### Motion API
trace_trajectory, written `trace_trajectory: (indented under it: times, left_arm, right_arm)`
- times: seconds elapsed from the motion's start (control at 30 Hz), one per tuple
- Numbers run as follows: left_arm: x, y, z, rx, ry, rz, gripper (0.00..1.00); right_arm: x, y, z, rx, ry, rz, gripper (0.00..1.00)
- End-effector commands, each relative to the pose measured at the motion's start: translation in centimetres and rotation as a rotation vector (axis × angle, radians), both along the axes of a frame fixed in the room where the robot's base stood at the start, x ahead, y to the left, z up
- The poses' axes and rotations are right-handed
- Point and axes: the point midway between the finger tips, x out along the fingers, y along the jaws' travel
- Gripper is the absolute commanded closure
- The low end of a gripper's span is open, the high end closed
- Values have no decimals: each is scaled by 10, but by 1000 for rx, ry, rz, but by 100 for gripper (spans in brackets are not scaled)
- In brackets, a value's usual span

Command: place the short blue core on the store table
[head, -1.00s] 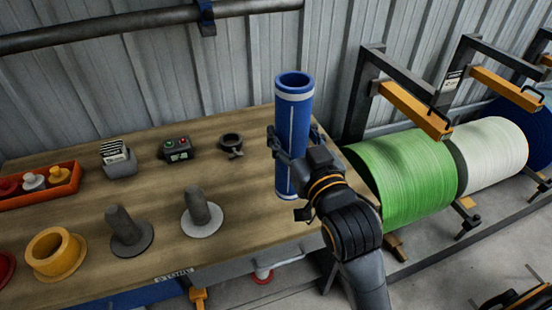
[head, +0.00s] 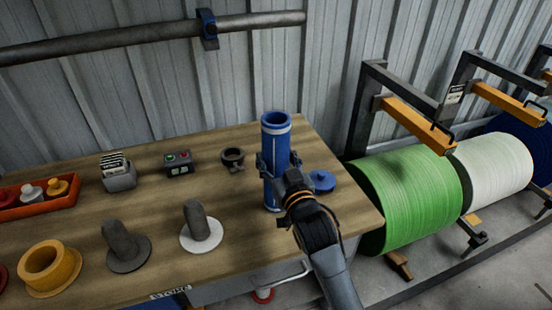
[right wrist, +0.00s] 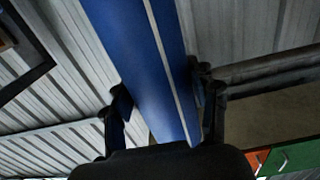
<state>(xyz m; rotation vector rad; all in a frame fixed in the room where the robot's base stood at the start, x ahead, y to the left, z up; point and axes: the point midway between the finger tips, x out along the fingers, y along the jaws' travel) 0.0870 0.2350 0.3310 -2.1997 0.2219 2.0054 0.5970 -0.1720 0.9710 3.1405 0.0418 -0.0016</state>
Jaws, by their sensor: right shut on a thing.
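The short blue core (head: 275,132) is an upright blue tube with pale bands and a pale line down its side. My right gripper (head: 274,166) is shut on it around its middle, over the right part of the store table (head: 235,250). Its lower end is at or just above the wooden top; I cannot tell whether it touches. In the right wrist view the blue core (right wrist: 145,50) runs between the two fingers (right wrist: 160,110). My left gripper is not in view.
A blue flanged piece (head: 320,181) lies just right of the core. A dark clamp ring (head: 232,158), a button box (head: 178,162), grey pegs on discs (head: 200,228) and a yellow flanged ring (head: 50,268) stand to the left. Green roll (head: 405,198) and racks are beyond the table's right edge.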

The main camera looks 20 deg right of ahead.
Motion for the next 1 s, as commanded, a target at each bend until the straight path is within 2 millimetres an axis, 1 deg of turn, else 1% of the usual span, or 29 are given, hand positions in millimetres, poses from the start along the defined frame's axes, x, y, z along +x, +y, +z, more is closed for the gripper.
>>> trace_trajectory:
  times: [0.23, 0.37, 0.4, 0.5, 0.77, 0.87, 0.97, 1.0]
  left_arm:
    - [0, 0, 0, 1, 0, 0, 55]
    - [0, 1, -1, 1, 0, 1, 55]
    - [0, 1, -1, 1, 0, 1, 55]
    - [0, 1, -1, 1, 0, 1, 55]
    - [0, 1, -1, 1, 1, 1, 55]
    - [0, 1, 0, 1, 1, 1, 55]
    - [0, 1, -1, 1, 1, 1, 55]
    - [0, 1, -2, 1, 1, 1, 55]
  right_arm:
    - [0, 0, 1, 1, -5, 0, 90]
    - [0, 0, -3, 1, -5, 0, 90]
    - [0, 0, -4, 1, -1, 0, 36]
    - [0, 0, -4, 1, -1, 0, 19]
    - [0, 0, -4, 1, -1, 0, 19]
    - [0, 0, 0, 0, -2, 0, 19]
    - [-10, 0, -3, 1, 1, 1, 19]
    - [-16, 0, -3, 1, 1, 1, 19]
